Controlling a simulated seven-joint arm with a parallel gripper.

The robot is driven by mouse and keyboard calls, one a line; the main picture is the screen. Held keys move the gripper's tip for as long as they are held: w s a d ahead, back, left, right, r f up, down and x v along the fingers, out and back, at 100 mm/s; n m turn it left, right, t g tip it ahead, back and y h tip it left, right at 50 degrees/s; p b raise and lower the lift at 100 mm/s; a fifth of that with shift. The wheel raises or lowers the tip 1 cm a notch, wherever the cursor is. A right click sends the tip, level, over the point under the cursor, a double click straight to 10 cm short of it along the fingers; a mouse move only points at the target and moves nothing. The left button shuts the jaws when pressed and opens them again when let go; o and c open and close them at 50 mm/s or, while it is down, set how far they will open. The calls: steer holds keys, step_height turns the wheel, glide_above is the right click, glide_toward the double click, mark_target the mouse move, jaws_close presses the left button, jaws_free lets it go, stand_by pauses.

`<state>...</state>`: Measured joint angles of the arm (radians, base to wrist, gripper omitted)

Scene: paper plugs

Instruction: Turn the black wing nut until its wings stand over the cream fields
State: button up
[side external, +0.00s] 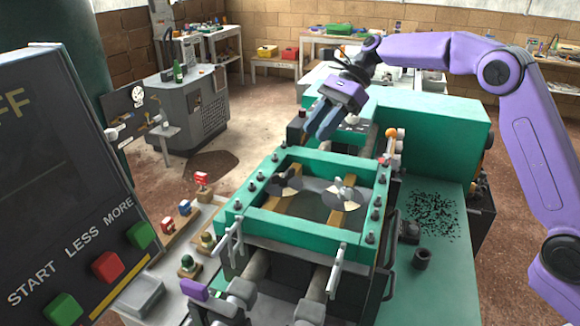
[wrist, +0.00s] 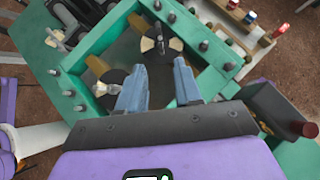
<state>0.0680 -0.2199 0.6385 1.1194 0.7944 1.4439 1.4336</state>
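The black wing nut (side external: 286,181) is on the left disc in the green frame. In the wrist view, the black wing nut (wrist: 161,46) is on the disc beyond my fingertips. Its disc has dark sectors and cream fields (wrist: 177,44) to the left and right. The wings look roughly upright in that picture, over the dark sectors, but they are small and hard to separate from the dark. My gripper (wrist: 160,70) is open and empty, its two blue fingers apart. In the side view, my gripper (side external: 320,128) is above and behind the frame, clear of the nut.
A second disc with a pale wing nut (side external: 344,190) is to the right. The green frame (side external: 300,224) with bolts along its rim surrounds both. Small red and blue parts (side external: 185,207) stand at the left. A lever with an orange knob (side external: 391,133) rises behind the frame.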

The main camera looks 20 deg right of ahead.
mark_target(288, 170)
steer(key=x, duration=1.1)
jaws_close()
